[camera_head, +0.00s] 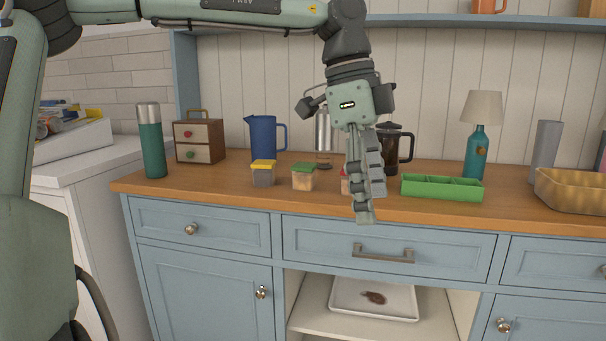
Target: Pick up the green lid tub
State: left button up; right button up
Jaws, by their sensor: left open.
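The green lid tub (304,178) stands on the wooden counter, a small clear tub with tan contents and a green lid. A similar tub with a yellow lid (263,173) stands just left of it. My left gripper (365,215) hangs fingers down in front of the counter, to the right of the green lid tub and apart from it. It is open and seen nearly edge-on, with nothing visible in it. A red-lidded item (346,181) is mostly hidden behind its fingers. My right gripper is out of view.
A blue pitcher (263,137), a small drawer box (199,141) and a green flask (151,142) stand left on the counter (220,182). A dark press (392,147), green tray (441,188), lamp (476,140) and golden basket (575,190) stand right. The counter front before the tubs is clear.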

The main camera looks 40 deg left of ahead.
aim_at(304, 173)
jog(key=i+j, duration=0.15)
jog(key=j, duration=0.2)
jog(key=i+j, duration=0.15)
jog(key=j, duration=0.15)
jog(key=i+j, duration=0.2)
jog(key=j, duration=0.15)
jog(key=i+j, duration=0.15)
jog(key=j, duration=0.2)
jog(key=i+j, duration=0.15)
jog(key=j, duration=0.2)
